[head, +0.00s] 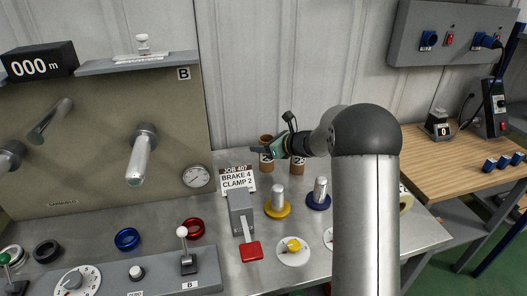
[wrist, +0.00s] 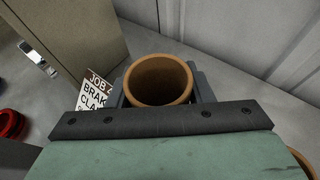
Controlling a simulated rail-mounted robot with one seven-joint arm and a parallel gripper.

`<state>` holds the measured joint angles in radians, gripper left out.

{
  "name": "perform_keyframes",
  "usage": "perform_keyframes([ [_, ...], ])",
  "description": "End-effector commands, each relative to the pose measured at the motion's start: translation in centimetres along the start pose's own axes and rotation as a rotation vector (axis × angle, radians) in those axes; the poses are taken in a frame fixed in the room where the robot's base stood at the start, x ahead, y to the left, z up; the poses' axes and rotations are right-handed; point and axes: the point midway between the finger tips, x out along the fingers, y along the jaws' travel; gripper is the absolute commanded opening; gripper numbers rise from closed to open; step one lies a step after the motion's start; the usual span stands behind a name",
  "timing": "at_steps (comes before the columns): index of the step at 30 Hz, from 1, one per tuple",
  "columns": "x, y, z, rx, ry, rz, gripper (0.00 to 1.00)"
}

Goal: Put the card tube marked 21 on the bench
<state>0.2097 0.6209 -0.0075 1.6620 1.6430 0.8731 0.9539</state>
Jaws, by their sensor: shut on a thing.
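My gripper (head: 264,151) is at the back of the metal bench (head: 232,160), shut on a brown card tube (head: 266,165). The tube is upright, and its open top (wrist: 160,80) shows between the jaws in the wrist view. A dark mark is on its side, but I cannot read the full number. I cannot tell whether its base touches the bench. A second card tube (head: 298,167) stands just right of it, partly behind my arm; its edge shows at lower right in the wrist view (wrist: 302,165). Its mark is not readable either.
A job sign (head: 237,179) reading BRAKE 4, CLAMP 2 stands just left and in front. A grey lever block with a red pad (head: 250,251), a yellow-based post (head: 278,208) and a blue-based post (head: 318,200) are in front. A wooden table (head: 455,160) is at right.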

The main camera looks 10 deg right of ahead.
Motion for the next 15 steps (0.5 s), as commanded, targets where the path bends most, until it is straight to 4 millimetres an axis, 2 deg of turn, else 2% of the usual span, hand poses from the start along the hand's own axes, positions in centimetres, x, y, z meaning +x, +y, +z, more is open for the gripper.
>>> perform_keyframes([
  [1,0.3,0.0,-1.0,0.006,0.003,0.001,0.24],
  [5,0.9,0.0,-2.5,0.004,0.002,0.001,0.24],
  [15,1.1,0.0,-2.9,0.003,0.001,0.000,0.24],
])
